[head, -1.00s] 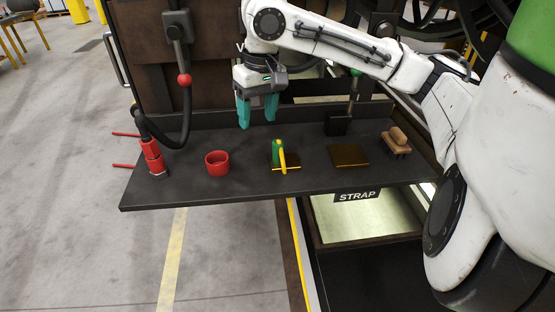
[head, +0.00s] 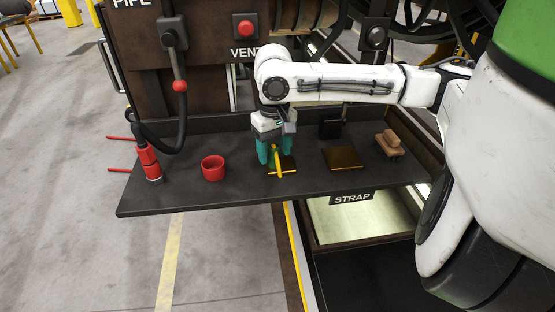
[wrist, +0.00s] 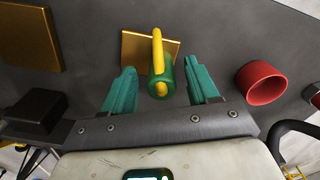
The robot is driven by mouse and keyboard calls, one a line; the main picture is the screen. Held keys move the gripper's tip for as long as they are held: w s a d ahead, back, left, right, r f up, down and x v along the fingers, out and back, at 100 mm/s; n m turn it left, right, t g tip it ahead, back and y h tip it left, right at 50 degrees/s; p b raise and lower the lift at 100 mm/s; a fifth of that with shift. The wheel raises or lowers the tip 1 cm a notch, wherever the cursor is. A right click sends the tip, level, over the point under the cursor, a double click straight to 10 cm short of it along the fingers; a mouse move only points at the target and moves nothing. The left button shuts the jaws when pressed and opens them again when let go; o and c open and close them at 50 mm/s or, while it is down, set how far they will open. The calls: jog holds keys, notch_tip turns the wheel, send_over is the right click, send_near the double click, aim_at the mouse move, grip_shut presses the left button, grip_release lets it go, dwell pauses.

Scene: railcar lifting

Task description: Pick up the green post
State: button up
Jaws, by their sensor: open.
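The green post (wrist: 163,78), with a yellow bar (wrist: 158,50) along it, stands on a small brass plate (wrist: 138,48) on the dark shelf. In the head view the post is mostly hidden by my gripper and only the yellow bar (head: 277,161) shows clearly. My gripper (head: 269,153) is low over the shelf at the post. In the wrist view its two teal fingers (wrist: 160,90) are open, one on each side of the post, with a gap visible on both sides. Nothing is held.
A red cup (head: 213,168) stands left of the post, and a red nozzle (head: 149,161) on a black hose further left. A second brass plate (head: 344,158) and a wooden-handled brush (head: 388,142) are to the right. The shelf's front strip is clear.

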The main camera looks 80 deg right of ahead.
jog(key=shift+f, duration=0.8)
grip_shut()
